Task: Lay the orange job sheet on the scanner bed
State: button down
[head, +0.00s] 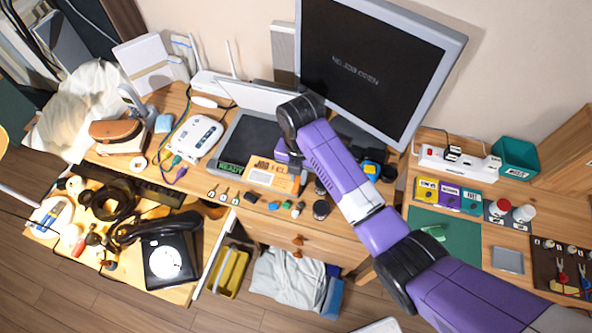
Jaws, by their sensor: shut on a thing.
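The orange job sheet (272,176) is a small pale-orange card with dark print, at the front right of the scanner. The scanner bed (245,137) is a dark flat panel, and its lid (258,95) stands open behind it. My gripper (288,158) is at the sheet's far right edge, shut on the sheet. My own wrist and arm hide most of the fingers and the bed's right side. The sheet's far edge is close to the bed's front edge; I cannot tell whether it touches the desk.
Keys (224,193), small coloured items and a black jar (321,209) lie along the desk's front. A black dial phone (168,258) sits lower left.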

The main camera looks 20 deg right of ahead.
jog(key=shift+w+d+f+b, duration=0.25)
jog(key=shift+w+d, duration=0.2)
jog(key=shift+w, duration=0.15)
jog(key=shift+w+d+f+b, duration=0.15)
jog(key=shift+w+d+b, duration=0.15)
jog(key=shift+w+d, duration=0.25)
jog(key=shift+w+d+f+b, duration=0.25)
jog(key=shift+w+d, duration=0.1)
jog(key=shift+w, duration=0.35)
jog(key=w+d+b, duration=0.1)
jog(key=w+b, duration=0.1)
jog(key=w+d+f+b, duration=0.1)
jog(key=b, duration=0.2)
jog(key=shift+w+d, duration=0.35)
jog(key=shift+d, duration=0.05)
jog(key=shift+f+b, duration=0.95)
jog(key=shift+f, duration=0.25)
jog(key=c, duration=1.3)
grip_release()
notch_tip(320, 180, up, 8)
jog(key=shift+b, duration=0.35)
jog(key=shift+f, duration=0.1)
